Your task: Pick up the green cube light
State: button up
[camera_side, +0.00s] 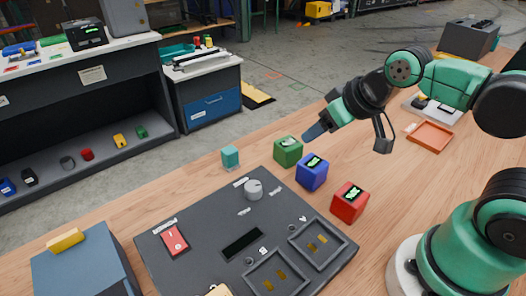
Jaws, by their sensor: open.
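The green cube light (287,152) sits on the wooden table behind the dark panel board, with a lit display on its top. The blue cube (311,173) and the red cube (349,202) stand in a row to its right and nearer the camera, each with a lit green marking on top. My gripper (318,133) is up and to the right of the green cube, its fingers pointing down-left toward it. It is open and holds nothing. In this view a small gap shows between the fingertips and the green cube.
A small teal block (230,157) stands left of the green cube. The dark panel board (205,232) with a knob, a red switch and framed slots fills the front. A blue-grey box (85,270) is at front left. An orange tray (430,136) lies at right.

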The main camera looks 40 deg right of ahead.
jog(key=o, duration=0.7)
jog(key=g, duration=0.4)
send_near(286, 140)
jog(key=w+f+g, duration=0.1)
jog(key=f+g, duration=0.1)
jog(key=f, duration=0.1)
jog(key=w+f+m+g, duration=0.1)
jog(key=f, duration=0.1)
jog(key=shift+w+f, duration=0.25)
jog(key=shift+w, duration=0.05)
jog(key=shift+w+f, duration=0.1)
jog(key=shift+f, duration=2.95)
